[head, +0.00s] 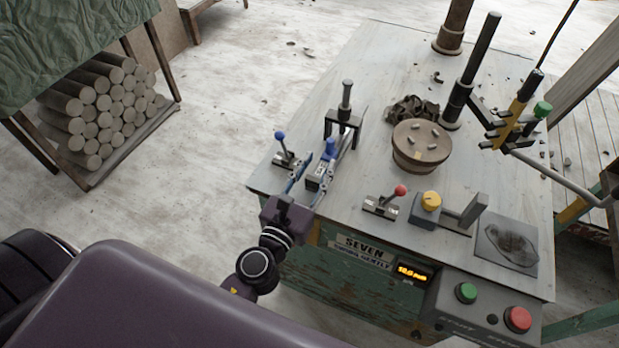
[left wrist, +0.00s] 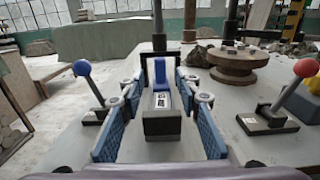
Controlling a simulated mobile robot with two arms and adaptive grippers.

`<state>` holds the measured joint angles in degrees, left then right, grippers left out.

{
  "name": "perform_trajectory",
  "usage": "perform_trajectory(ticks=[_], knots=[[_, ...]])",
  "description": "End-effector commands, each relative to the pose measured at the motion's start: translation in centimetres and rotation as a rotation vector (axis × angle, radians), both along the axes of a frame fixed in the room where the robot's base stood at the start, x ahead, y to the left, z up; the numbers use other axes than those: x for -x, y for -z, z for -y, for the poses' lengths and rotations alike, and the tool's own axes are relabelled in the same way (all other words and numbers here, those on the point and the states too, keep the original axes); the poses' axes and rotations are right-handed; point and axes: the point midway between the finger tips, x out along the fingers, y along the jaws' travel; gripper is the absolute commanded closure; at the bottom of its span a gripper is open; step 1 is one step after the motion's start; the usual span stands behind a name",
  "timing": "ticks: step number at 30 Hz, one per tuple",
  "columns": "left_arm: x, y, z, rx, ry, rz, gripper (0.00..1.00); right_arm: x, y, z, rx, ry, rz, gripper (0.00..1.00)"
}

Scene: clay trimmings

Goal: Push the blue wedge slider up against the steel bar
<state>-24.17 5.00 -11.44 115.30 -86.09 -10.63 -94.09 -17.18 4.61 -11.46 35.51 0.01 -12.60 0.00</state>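Finger contact is unclear. My right gripper is out of view.
A blue-knobbed lever (head: 284,151) stands close left of my gripper. A red-knobbed lever (head: 385,202), a yellow knob box (head: 426,208) and a round wooden wheel (head: 420,148) are to the right. Start and stop buttons (head: 490,305) sit at the front.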

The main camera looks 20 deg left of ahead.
Motion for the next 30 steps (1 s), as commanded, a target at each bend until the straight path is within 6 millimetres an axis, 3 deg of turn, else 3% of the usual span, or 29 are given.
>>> perform_trajectory(ticks=[12, 30], knots=[[3.9, 0.0, -0.1, -0.003, 0.002, 0.0, 0.69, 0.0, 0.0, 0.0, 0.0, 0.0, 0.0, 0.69], [4.1, -0.1, -0.2, 0.003, -0.001, 0.002, 0.69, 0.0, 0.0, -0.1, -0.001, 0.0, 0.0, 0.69]])
